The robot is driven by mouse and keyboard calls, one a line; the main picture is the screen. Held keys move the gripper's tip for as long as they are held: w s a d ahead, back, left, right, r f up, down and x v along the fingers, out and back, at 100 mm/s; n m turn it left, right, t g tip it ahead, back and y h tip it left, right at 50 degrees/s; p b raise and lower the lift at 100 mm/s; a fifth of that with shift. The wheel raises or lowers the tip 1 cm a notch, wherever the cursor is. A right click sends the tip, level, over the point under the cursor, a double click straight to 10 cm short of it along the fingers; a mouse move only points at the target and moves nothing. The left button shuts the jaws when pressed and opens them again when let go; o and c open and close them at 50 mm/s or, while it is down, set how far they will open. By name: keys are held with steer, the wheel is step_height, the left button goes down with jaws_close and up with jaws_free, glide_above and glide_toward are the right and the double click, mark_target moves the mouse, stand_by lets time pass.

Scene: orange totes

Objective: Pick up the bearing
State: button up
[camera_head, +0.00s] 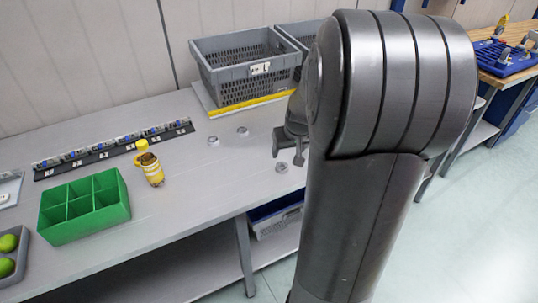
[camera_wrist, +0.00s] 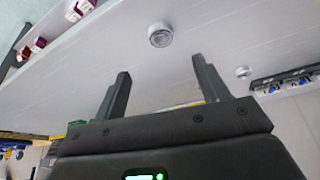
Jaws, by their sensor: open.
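Several small silvery ring-shaped parts, which look like bearings, lie on the grey table. In the head view one bearing (camera_head: 282,168) is near the table's front edge, just below my gripper (camera_head: 288,153). Two more, a left ring (camera_head: 213,140) and a right ring (camera_head: 243,131), lie farther back. In the wrist view a round bearing (camera_wrist: 160,35) sits beyond the fingertips, roughly centred between them. Another ring (camera_wrist: 243,72) is to the right. My gripper (camera_wrist: 161,65) is open, with nothing between its fingers. My arm hides part of the table in the head view.
A grey crate (camera_head: 246,69) stands at the back of the table, behind a yellow strip. A yellow bottle (camera_head: 152,169), a green divided box (camera_head: 84,208) and a black rail (camera_head: 112,150) are to the left. Red-and-white boxes (camera_wrist: 38,45) show in the wrist view.

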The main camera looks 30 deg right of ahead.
glide_toward(282, 165)
steer(key=x, duration=0.2)
steer(key=shift+d+f, duration=0.2)
steer(key=shift+f, duration=0.2)
steer(key=shift+a+x, duration=0.1)
steer(key=shift+x, duration=1.25)
steer(key=shift+a+x, duration=0.15)
steer(key=shift+x, duration=1.2)
steer(key=shift+c, duration=0.5)
steer(key=c, duration=1)
steer(key=shift+r, duration=0.1)
